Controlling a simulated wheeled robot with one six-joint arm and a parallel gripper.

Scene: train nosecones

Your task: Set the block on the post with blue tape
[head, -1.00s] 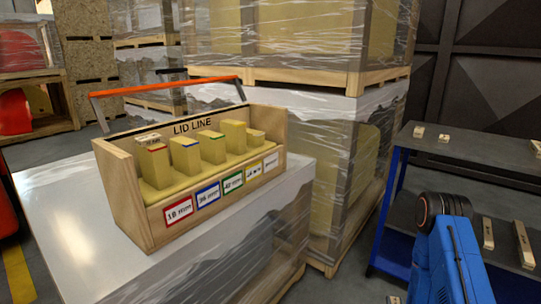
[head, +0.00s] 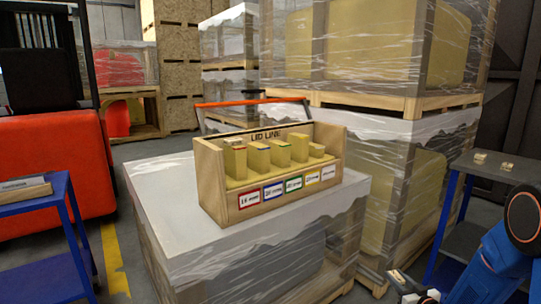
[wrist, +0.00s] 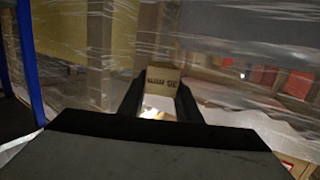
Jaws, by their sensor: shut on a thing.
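The wooden box lettered LID LINE (head: 210,190) stands on a wrapped pallet load, in the middle of the head view. It holds a row of yellow posts of differing heights. The post with blue tape (head: 258,160) is second from the left, behind the blue-edged label, and its top is bare. In the wrist view, my gripper (wrist: 158,97) is shut on a pale wooden block (wrist: 162,78) with dark lettering, upside down in that view. The block is away from the posts.
A blue cart (head: 470,190) with small blocks is at the right. Another blue cart (head: 45,205) and a red machine (head: 50,150) are at the left.

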